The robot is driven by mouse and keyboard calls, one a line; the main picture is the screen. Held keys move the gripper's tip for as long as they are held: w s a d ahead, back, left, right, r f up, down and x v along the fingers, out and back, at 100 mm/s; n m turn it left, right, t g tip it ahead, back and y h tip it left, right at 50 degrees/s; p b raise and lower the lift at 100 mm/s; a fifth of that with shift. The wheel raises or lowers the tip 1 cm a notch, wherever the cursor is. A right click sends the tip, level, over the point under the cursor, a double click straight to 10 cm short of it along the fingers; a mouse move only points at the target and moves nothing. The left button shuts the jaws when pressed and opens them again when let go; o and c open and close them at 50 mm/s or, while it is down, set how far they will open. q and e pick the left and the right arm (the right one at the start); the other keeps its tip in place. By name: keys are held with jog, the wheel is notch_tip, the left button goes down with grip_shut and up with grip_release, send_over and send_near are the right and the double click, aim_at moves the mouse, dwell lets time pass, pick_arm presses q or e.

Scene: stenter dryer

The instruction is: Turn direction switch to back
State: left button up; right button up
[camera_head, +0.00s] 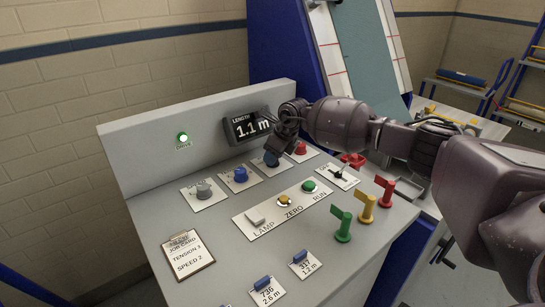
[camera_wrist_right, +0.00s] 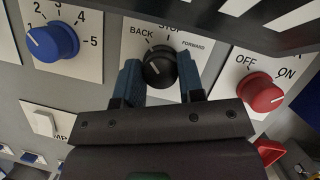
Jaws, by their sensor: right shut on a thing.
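The direction switch is a black round knob (camera_wrist_right: 160,68) on a white plate marked BACK, STOP and FORWARD. BACK is at the upper left of the knob and FORWARD at the upper right. A small pale mark shows on the knob's face, on its left part; I cannot tell for sure which label it points at. My right gripper (camera_wrist_right: 161,84) is shut on the knob, with a blue-padded finger on each side. In the head view my right gripper (camera_head: 277,146) is over the back row of knobs and partly hides the switch. My left gripper is not in view.
A blue numbered knob (camera_wrist_right: 52,42) is left of the switch and a red OFF/ON knob (camera_wrist_right: 260,93) is right of it. The display (camera_head: 249,126) reads 1.1 m behind. Green, yellow and red levers (camera_head: 366,208) stand at the panel's right front.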

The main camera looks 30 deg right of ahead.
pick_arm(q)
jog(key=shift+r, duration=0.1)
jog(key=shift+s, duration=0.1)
pick_arm(e)
jog(key=o, duration=0.7)
jog(key=shift+o, duration=1.1)
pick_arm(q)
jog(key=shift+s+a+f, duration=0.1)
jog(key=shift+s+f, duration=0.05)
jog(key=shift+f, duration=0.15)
pick_arm(e)
jog(key=shift+s+d+r, duration=0.1)
jog(key=shift+r, duration=0.4)
pick_arm(q)
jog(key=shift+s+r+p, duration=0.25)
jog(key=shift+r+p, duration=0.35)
jog(key=shift+p, duration=0.4)
pick_arm(e)
jog(key=v, duration=0.9)
jog(key=shift+s+d+r, duration=0.15)
jog(key=shift+s+r, duration=0.1)
jog(key=shift+r, duration=0.1)
